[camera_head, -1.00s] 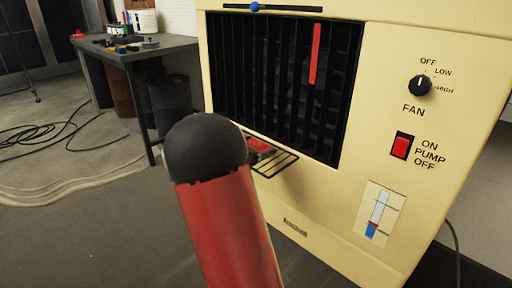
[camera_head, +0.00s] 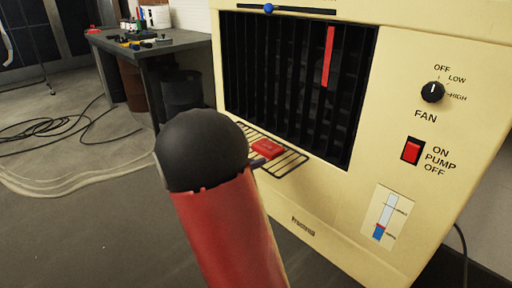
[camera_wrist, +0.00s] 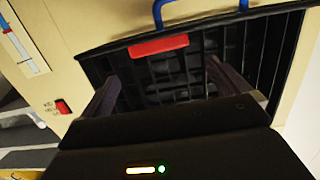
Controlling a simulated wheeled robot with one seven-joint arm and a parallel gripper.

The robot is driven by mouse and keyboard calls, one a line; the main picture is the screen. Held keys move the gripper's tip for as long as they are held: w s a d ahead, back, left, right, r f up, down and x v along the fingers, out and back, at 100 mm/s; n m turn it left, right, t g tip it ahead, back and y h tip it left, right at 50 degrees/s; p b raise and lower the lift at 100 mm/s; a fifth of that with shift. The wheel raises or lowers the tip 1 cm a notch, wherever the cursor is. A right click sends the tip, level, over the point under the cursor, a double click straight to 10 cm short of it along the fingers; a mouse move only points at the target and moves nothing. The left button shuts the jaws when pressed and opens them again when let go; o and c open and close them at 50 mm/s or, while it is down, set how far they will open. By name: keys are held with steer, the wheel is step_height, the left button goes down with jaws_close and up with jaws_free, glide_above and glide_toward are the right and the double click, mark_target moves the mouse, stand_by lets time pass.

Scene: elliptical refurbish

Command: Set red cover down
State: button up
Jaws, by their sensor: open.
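The red cover (camera_head: 268,148) is a small red block lying on a black wire rack (camera_head: 290,162) below the cooler's grille in the head view. It also shows in the wrist view (camera_wrist: 158,45) as a red bar near the grille's edge. My gripper (camera_wrist: 162,70) has its two dark fingers spread, with nothing between the tips; the cover appears just beyond them. I cannot tell how large the gap is. In the head view my red and black arm link hides most of the gripper.
The cream cooler (camera_head: 345,215) has a dark grille (camera_head: 290,80) with a red strip (camera_head: 328,57), a fan knob (camera_head: 432,92) and a red pump switch (camera_head: 412,151). A cluttered workbench (camera_head: 160,45) stands at the back left. Cables (camera_head: 80,130) lie on the otherwise open floor at left.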

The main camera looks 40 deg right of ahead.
steer(key=w+a+r+n+t+y, duration=0.5)
steer(key=w+a+r+t+y, duration=0.15)
steer(key=a+t, duration=0.3)
steer(key=s+a+r+n+t+y, duration=0.1)
steer(key=s+a+n+y, duration=0.25)
steer(key=a, duration=0.25)
steer(key=s+a+r+n+t+y, duration=0.2)
steer(key=s+a+n+y, duration=0.1)
steer(key=a+y, duration=0.3)
steer(key=s+a+f+n+g, duration=0.1)
steer(key=s+f+g, duration=0.3)
steer(key=s, duration=0.7)
steer(key=s+a+f+n+g, duration=0.2)
steer(key=s+f+n+g, duration=0.2)
steer(key=s, duration=0.7)
steer(key=shift+s+a, duration=0.15)
steer(key=shift+s, duration=0.1)
steer(key=shift+n, duration=0.25)
